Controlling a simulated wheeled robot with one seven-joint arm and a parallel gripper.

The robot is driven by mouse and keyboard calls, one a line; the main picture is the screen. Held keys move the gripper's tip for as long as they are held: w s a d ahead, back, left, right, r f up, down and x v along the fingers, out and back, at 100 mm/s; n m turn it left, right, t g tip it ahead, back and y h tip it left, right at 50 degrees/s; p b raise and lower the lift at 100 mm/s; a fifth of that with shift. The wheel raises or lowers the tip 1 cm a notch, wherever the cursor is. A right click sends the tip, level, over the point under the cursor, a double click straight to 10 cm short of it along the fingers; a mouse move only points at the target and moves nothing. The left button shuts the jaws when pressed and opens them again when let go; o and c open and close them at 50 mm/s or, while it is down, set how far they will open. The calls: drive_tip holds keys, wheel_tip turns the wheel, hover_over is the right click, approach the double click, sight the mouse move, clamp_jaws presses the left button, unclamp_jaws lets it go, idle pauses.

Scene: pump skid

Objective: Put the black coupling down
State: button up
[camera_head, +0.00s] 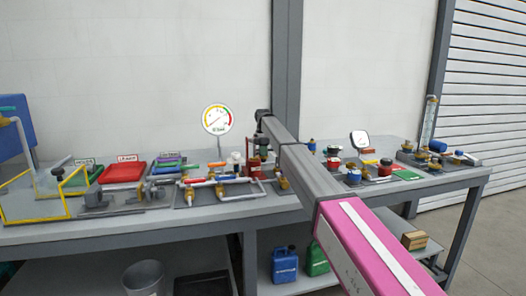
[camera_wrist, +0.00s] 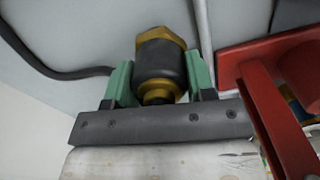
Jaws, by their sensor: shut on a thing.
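In the wrist view the black coupling (camera_wrist: 160,64), a dark cylinder with brass-coloured hex ends, is between the green fingers of my gripper (camera_wrist: 160,78). The gripper is shut on it, one finger on each side. The coupling's far end points away from the gripper; I cannot tell whether it touches anything.
A red bracket (camera_wrist: 262,110) stands close to the right of my gripper in the wrist view. A dark hose (camera_wrist: 50,68) runs at the left. A gauge (camera_head: 217,118), pipework (camera_head: 225,188) and a red bin (camera_head: 123,172) are on the bench.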

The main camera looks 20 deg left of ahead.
drive_tip(key=o, duration=1)
wheel_tip(320, 180, up, 12)
drive_tip(key=shift+r, duration=0.1)
